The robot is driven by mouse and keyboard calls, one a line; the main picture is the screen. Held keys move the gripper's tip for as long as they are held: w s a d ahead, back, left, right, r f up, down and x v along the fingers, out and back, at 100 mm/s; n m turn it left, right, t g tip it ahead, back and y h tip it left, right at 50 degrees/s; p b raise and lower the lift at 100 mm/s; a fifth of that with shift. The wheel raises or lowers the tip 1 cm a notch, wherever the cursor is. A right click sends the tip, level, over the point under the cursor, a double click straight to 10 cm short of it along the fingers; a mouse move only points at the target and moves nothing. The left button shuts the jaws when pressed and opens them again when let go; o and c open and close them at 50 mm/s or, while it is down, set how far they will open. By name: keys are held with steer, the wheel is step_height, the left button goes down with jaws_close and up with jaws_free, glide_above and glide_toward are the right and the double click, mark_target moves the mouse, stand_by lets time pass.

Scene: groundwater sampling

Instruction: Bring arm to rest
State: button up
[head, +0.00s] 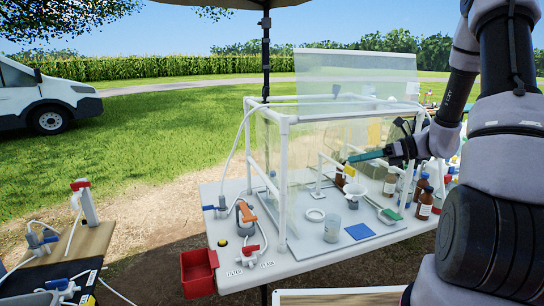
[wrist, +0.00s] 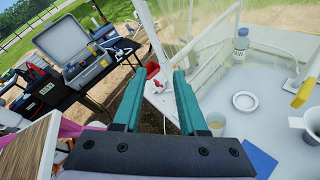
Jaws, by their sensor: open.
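My gripper (head: 367,156) with its teal fingers is at the right of the head view, reached in at the right side of the clear-walled frame over the white table. In the wrist view my gripper (wrist: 158,95) shows two teal fingers spread apart with nothing between them. Beyond the fingers are the table's corner and a red-handled valve (wrist: 155,87). My arm comes in from the right edge of the head view, and its dark wrist sits close to the frame's right post.
The white table (head: 235,285) bears a white pipe frame (head: 283,185), a beaker (head: 332,228), a blue mat (head: 360,231), a white funnel (head: 355,189) and several brown bottles (head: 424,204). A red bin (head: 198,272) hangs at its left. An open grey case (wrist: 75,50) stands on another table.

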steer(key=s+a+r+n+t+h, duration=0.1)
steer(key=s+r+n+t+h, duration=0.2)
steer(key=s+r+n+h, duration=0.9)
steer(key=s+r+n, duration=0.8)
steer(key=s+n, duration=0.1)
steer(key=n, duration=0.1)
